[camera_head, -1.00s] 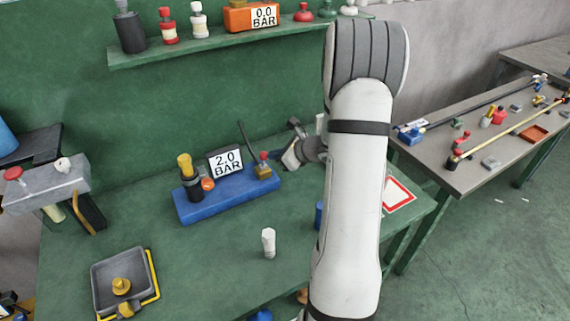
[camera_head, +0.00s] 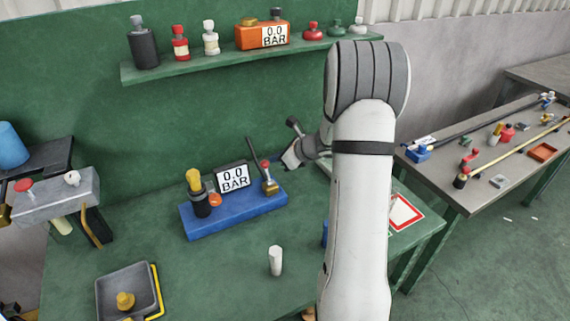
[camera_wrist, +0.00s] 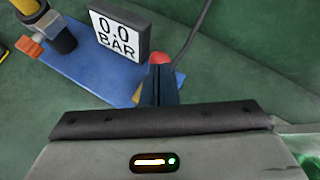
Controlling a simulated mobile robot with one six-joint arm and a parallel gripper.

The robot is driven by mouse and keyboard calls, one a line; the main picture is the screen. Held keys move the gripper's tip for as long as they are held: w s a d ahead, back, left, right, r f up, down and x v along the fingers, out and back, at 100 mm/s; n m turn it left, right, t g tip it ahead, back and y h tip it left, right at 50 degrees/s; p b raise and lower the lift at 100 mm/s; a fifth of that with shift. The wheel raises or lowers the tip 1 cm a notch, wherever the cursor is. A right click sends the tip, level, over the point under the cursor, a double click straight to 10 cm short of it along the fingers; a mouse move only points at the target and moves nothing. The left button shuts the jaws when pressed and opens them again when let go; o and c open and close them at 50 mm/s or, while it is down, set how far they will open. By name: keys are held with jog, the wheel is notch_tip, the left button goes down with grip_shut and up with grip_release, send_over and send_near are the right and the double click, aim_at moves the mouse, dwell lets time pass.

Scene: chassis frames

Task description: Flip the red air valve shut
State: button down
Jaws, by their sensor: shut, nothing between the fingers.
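The red air valve (camera_head: 266,164) stands at the right end of a blue base (camera_head: 236,213), its red part above a brass body (camera_head: 270,187). The display (camera_head: 233,178) on the base reads 0.0 BAR. My gripper (camera_head: 285,163) is just right of the valve in the head view. In the wrist view, its dark fingers (camera_wrist: 160,82) are shut and empty, with tips at or just in front of the red part (camera_wrist: 160,58). I cannot tell if they touch it. The brass body is mostly hidden there.
A black cylinder with a yellow top (camera_head: 197,192) stands at the base's left end, and a dark hose (camera_head: 253,154) rises by the valve. A white cylinder (camera_head: 275,261) and a grey tray (camera_head: 108,293) are on the green table. A shelf (camera_head: 165,72) hangs above.

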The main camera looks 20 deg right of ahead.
jog(key=shift+r, duration=0.45)
jog(key=d+r+p, duration=0.1)
jog(key=d+r, duration=0.5)
jog(key=r, duration=0.5)
jog(key=shift+s+r, duration=0.2)
jog(key=shift+r, duration=0.1)
